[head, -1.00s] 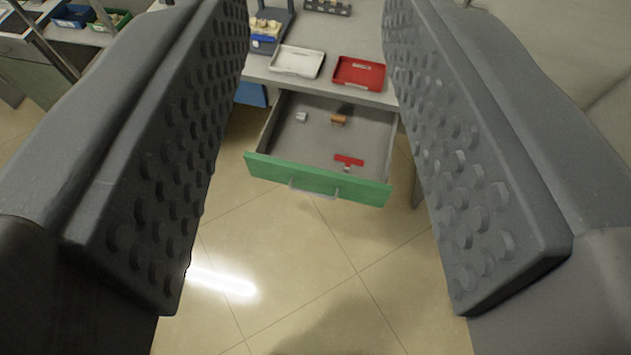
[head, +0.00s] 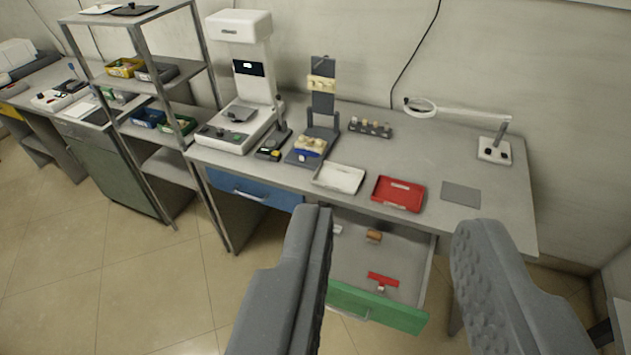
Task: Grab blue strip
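My gripper (head: 392,228) is open and empty, its two grey fingers spread in the lower part of the view, in front of the bench. A blue piece (head: 309,146) with cream parts on it sits at the foot of a dark upright stand (head: 322,105) on the bench; I cannot tell whether it is the blue strip. A red strip (head: 383,279) lies in the open green-fronted drawer (head: 375,307), seen between the fingers and apart from them. The left finger hides part of the drawer.
A white tray (head: 339,178) and a red tray (head: 399,193) lie along the bench front, with a grey mat (head: 461,194) to the right. A white instrument (head: 240,85), a small rack (head: 370,128) and a lamp (head: 495,150) stand behind. A shelf unit (head: 168,88) stands left.

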